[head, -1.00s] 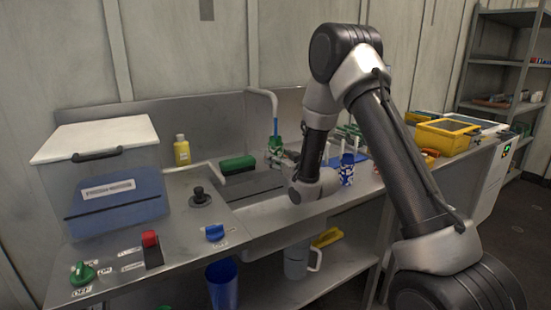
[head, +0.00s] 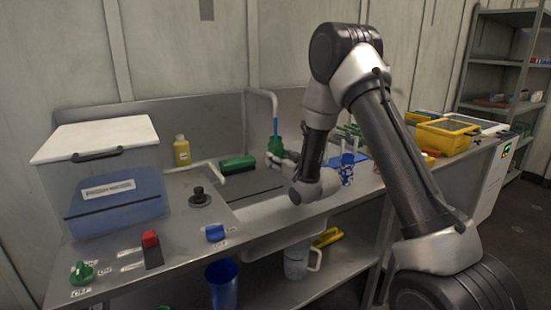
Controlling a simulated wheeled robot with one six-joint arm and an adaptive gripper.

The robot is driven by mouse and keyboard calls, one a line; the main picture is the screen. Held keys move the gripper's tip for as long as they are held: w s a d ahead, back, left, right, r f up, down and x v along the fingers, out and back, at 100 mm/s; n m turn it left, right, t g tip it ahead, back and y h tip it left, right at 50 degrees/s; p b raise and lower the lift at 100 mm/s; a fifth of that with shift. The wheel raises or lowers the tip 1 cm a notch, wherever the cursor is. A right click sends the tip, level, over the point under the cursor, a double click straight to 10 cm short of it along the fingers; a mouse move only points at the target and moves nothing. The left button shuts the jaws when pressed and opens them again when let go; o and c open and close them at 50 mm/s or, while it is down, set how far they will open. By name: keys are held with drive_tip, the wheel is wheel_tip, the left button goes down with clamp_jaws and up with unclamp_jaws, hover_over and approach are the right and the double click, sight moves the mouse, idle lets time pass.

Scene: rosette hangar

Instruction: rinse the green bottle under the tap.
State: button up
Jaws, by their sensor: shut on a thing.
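The green bottle (head: 275,146) is upright under the curved tap (head: 264,92) at the back of the sink. A thin blue stream of water (head: 275,126) runs from the spout down to the bottle's top. The bottle's visible side is plain green. My gripper (head: 278,158) is shut on the bottle from the right and holds it over the sink basin (head: 255,186). The fingertips are small in the picture and partly merge with the bottle. The bottle's lower part is partly hidden by my gripper.
A green brush (head: 238,163) lies left of the bottle, and a yellow bottle (head: 181,150) stands behind. A blue patterned cup (head: 347,171) stands right of my wrist. A blue switch (head: 216,232), red lever (head: 151,249) and green knob (head: 82,272) sit on the front left counter.

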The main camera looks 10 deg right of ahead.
drive_tip(key=s, duration=0.8)
drive_tip(key=shift+s, duration=0.35)
idle(0.4)
